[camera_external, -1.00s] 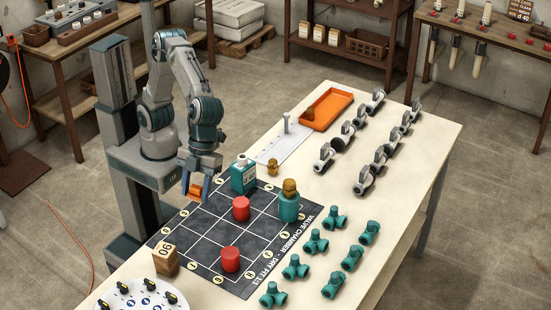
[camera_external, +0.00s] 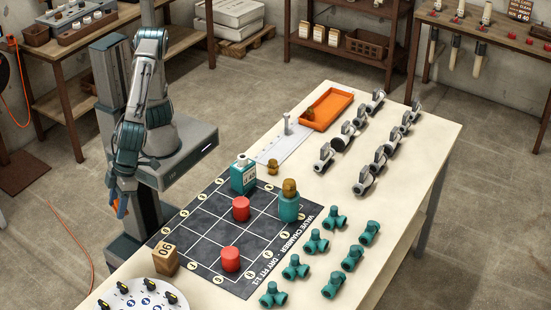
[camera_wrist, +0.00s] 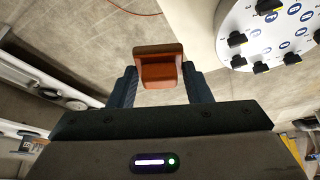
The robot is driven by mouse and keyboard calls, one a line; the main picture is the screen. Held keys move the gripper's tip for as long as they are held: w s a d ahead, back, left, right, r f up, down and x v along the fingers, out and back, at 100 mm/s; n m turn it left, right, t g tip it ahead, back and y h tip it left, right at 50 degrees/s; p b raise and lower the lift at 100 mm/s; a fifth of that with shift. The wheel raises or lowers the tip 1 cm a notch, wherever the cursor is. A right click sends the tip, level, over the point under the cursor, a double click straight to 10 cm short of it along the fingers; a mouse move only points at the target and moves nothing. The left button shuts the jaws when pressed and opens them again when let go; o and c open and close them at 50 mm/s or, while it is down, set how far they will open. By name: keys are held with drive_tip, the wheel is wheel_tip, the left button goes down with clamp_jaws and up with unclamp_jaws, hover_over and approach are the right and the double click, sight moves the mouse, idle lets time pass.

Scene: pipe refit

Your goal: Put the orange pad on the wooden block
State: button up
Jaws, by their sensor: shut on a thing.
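My gripper (camera_external: 121,207) is shut on the orange pad (camera_wrist: 158,68), which sits between the two fingertips in the wrist view. In the external view the gripper hangs past the table's left edge, left of the wooden block, and the pad shows only as a small orange patch.
A round white plate with black knobs (camera_external: 140,298) lies nearest the block. Teal and grey fittings fill the right side.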

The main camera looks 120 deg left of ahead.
drive_tip(key=p, duration=0.2)
hover_over(158, 252)
drive_tip(key=a, duration=0.1)
drive_tip(key=f, duration=0.7)
drive_tip(key=shift+w+a, duration=0.2)
drive_tip(key=shift+f, duration=2.15)
drive_tip(key=o, duration=1)
drive_tip(key=shift+c, duration=0.2)
